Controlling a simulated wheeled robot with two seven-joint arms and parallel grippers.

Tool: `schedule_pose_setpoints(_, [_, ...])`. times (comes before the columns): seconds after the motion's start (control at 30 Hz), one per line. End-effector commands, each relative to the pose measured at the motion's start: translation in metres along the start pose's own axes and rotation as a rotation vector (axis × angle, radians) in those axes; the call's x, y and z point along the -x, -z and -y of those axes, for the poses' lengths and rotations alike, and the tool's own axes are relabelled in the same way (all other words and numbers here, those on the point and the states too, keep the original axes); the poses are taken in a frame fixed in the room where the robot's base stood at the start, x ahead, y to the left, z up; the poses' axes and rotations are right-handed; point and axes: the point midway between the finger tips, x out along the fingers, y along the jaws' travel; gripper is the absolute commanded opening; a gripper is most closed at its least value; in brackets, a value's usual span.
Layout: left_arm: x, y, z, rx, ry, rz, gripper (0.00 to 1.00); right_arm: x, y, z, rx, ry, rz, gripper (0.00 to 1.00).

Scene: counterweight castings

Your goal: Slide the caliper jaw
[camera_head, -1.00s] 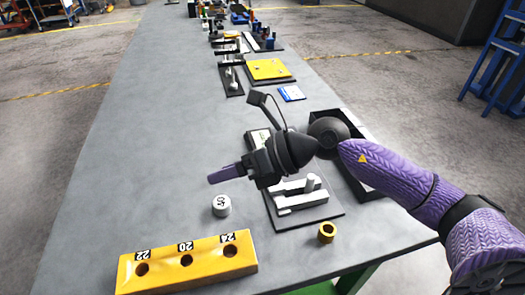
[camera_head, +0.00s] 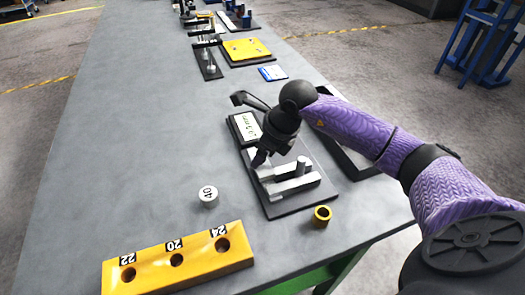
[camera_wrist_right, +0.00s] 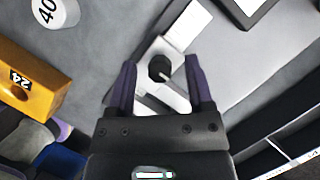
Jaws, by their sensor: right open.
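The pale caliper (camera_head: 292,186) lies on a dark plate (camera_head: 283,208) near the table's right edge, with an upright post (camera_head: 301,166) on its jaw. My right gripper (camera_head: 260,160) is above the caliper and points down. In the right wrist view the gripper (camera_wrist_right: 161,82) is open, with its purple fingers apart. A dark round knob (camera_wrist_right: 160,68) on the caliper (camera_wrist_right: 184,22) shows between the fingers in the picture; I see no contact. The gripper hides part of the caliper in the head view. My left gripper is not in view.
A white cylinder marked 40 (camera_head: 208,196) and a yellow block with holes (camera_head: 178,262) stand to the left and front. A brass ring (camera_head: 321,216) is near the front. A small display (camera_head: 244,128) stands behind. The table's left side is clear.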

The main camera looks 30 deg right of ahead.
Motion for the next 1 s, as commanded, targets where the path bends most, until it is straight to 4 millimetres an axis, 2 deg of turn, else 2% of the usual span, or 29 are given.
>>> schedule_pose_setpoints(0.07, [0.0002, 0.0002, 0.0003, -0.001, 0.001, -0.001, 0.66, 0.0003, 0.0, -0.0001, 0.0, 0.0, 0.0, 0.66])
schedule_pose_setpoints(0.3, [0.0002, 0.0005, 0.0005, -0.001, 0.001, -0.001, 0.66, 0.0005, 0.0, -0.0001, 0.0, -0.001, 0.0, 0.16])
schedule_pose_setpoints(0.37, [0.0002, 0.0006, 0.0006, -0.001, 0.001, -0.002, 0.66, 0.0005, 0.0, -0.0001, 0.0, -0.001, 0.0, 0.03])
schedule_pose_setpoints(0.4, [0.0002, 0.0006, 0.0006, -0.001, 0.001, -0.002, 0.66, 0.0005, -0.0001, -0.0001, 0.0, -0.001, 0.0, 0.0])
schedule_pose_setpoints(1.0, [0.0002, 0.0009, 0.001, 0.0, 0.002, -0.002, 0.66, 0.0007, -0.0002, -0.0001, -0.001, 0.0, 0.001, 0.0])
